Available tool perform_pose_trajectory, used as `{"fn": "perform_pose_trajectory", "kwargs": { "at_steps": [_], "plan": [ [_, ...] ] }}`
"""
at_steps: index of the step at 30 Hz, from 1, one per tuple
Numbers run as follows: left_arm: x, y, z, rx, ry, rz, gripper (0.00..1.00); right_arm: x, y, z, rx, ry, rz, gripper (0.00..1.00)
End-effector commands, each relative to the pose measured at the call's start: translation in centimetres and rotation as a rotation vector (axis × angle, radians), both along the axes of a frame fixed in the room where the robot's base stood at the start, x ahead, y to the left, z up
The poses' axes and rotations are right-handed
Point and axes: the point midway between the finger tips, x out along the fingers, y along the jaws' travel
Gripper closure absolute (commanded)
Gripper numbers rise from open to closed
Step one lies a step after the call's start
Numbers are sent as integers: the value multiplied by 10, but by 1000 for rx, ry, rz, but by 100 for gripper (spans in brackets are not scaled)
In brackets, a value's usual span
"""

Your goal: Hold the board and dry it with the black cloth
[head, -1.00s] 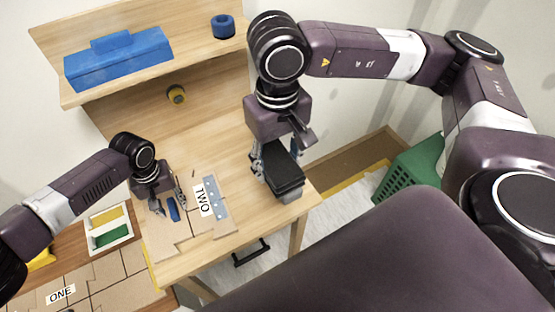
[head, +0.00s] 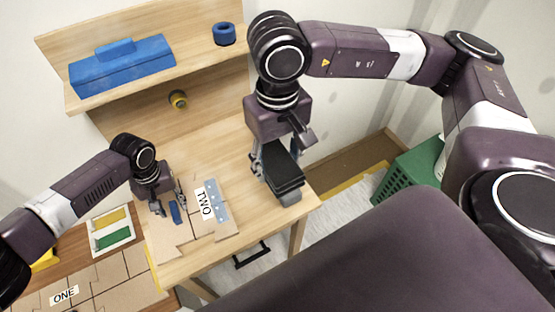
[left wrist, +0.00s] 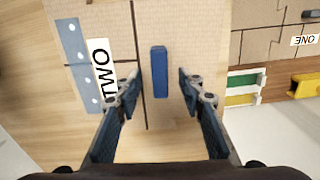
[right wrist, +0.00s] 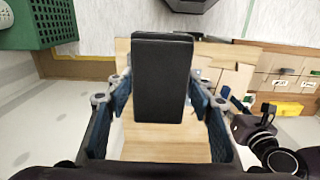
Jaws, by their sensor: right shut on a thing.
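A brown board marked TWO (head: 208,228) lies on the wooden table, with a light blue dotted strip along one side and a small blue bar (left wrist: 159,72) standing out from it. My left gripper (head: 169,206) is open over the board; in the left wrist view its fingers (left wrist: 162,87) are on both sides of the blue bar, with gaps. My right gripper (head: 274,160) is shut on the black cloth (head: 285,184), a dark pad with grey under its front end, near the table's right edge. The cloth (right wrist: 162,80) fills the space between its fingers. I cannot tell whether the cloth touches the table.
A shelf above the table holds a blue box (head: 122,68) and a blue ring (head: 225,34). At the left are a tray with yellow and green pieces (head: 111,229) and panels marked ONE (head: 64,296). A green basket (head: 408,178) stands on the floor at the right.

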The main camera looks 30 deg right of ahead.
Motion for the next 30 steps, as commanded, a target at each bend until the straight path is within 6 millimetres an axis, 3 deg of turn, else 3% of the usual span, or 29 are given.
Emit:
{"fn": "perform_pose_trajectory", "kwargs": {
  "at_steps": [22, 30],
  "plan": [
    [0, 0, -18, 0, 0, 0, 64, 0, 0, -8, 0, 0, 0, 71],
    [0, 0, -18, 0, 0, 0, 92, 0, 0, -8, 0, 0, 0, 71]
  ]
}}
